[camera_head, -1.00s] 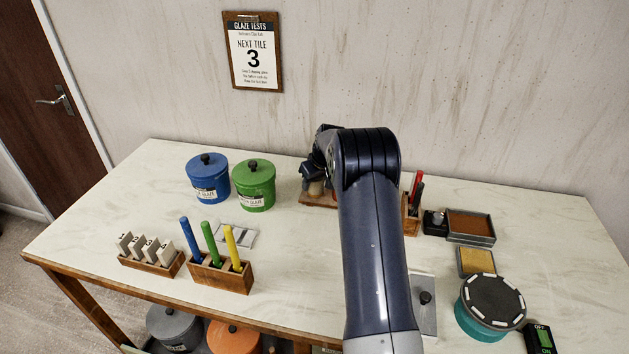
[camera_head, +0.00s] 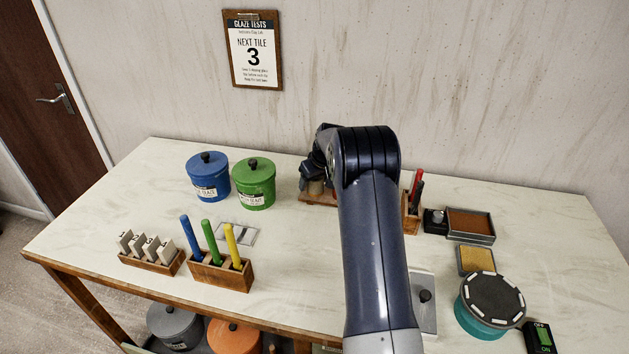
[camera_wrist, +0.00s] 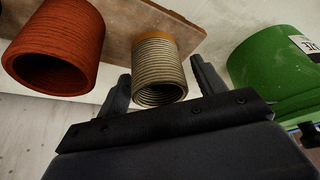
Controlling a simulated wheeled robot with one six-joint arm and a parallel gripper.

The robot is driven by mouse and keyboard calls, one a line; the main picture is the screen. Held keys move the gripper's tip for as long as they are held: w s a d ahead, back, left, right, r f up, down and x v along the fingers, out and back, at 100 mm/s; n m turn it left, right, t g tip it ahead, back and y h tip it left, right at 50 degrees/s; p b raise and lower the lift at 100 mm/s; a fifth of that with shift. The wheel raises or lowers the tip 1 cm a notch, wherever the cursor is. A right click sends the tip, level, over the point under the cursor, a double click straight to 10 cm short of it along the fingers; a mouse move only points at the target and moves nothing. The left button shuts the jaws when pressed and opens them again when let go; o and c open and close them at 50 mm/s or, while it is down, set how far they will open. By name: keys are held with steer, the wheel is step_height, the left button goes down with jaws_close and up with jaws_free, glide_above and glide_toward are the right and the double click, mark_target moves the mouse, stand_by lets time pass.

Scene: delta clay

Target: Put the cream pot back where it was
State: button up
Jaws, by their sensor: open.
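In the wrist view, the cream pot (camera_wrist: 159,72), ribbed with an orange-brown band, sits at the wooden board (camera_wrist: 125,38). My gripper (camera_wrist: 163,88) is open, with one finger on each side of the pot and visible gaps between. In the head view, my arm hides most of this spot. Part of a pale pot (camera_head: 316,187) and the edge of the board (camera_head: 312,199) show beside the arm, below my wrist. I cannot tell exactly how the pot's base meets the board.
A terracotta pot (camera_wrist: 58,45) is close beside the cream pot. The green glaze pot (camera_head: 254,184) stands left of the board, with the blue one (camera_head: 208,177) beyond. A tool holder (camera_head: 411,215) stands right of my arm. The front middle of the table is clear.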

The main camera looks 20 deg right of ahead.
steer(key=b+v, duration=0.1)
steer(key=v, duration=1.1)
steer(key=shift+b, duration=0.3)
steer(key=shift+d+r, duration=0.1)
steer(key=shift+d, duration=0.05)
